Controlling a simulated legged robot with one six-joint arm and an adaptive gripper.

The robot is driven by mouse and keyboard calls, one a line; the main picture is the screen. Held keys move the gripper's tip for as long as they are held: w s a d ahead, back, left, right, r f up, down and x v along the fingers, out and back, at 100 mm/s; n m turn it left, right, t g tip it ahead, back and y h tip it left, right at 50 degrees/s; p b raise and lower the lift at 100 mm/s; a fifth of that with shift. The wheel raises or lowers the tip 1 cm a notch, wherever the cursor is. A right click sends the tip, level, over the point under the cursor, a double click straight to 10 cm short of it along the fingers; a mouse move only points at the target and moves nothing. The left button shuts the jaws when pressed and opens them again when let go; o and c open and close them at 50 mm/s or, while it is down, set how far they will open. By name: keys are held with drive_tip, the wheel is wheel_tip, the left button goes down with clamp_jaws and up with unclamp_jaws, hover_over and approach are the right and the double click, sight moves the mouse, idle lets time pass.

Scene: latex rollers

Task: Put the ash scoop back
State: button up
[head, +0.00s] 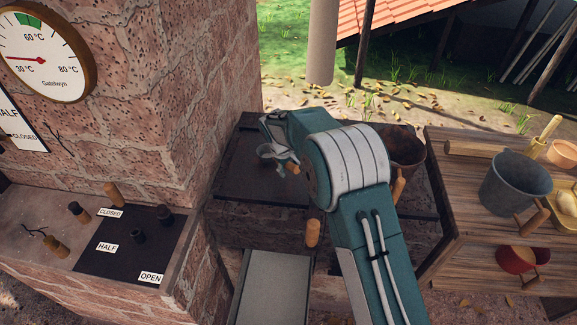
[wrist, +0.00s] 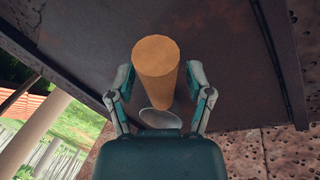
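The ash scoop shows as a pale wooden handle (head: 294,168) and a small grey bowl (head: 266,151) over the dark stove plate at the middle of the head view. My gripper (head: 279,160) is at the scoop, partly hidden by my arm. Part of the grey bowl (wrist: 160,121) shows behind the handle, the rest hidden by the gripper body. I cannot tell whether the bowl touches the plate.
The dark plate (head: 235,180) lies beside the brick wall (head: 165,120). A dark pot (head: 405,145) stands behind my arm. To the right, a wooden table (head: 450,205) holds a grey bucket (head: 510,182). A grey tray (head: 272,290) lies below the plate, near a wooden knob (head: 313,233).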

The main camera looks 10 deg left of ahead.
drive_tip(key=v, duration=1.2)
drive_tip(key=s+d+r+m, duration=0.2)
drive_tip(key=s+d+r, duration=0.2)
drive_tip(key=d+r, duration=0.55)
drive_tip(key=s+d+r+m+t+y, duration=0.1)
drive_tip(key=s+d+r+m, duration=0.3)
drive_tip(key=s+d, duration=0.55)
drive_tip(key=s+d+m+t, duration=0.1)
drive_tip(key=s+d+m, duration=0.1)
drive_tip(key=s+d, duration=0.3)
drive_tip(key=s+d+m, duration=0.2)
drive_tip(key=s+d, duration=0.3)
drive_tip(key=s, duration=0.8)
drive_tip(key=shift+s+d+f+m+t+y, duration=0.25)
drive_tip(key=shift+s+f+m+t+y, duration=0.1)
drive_tip(key=shift+f+m+t, duration=0.1)
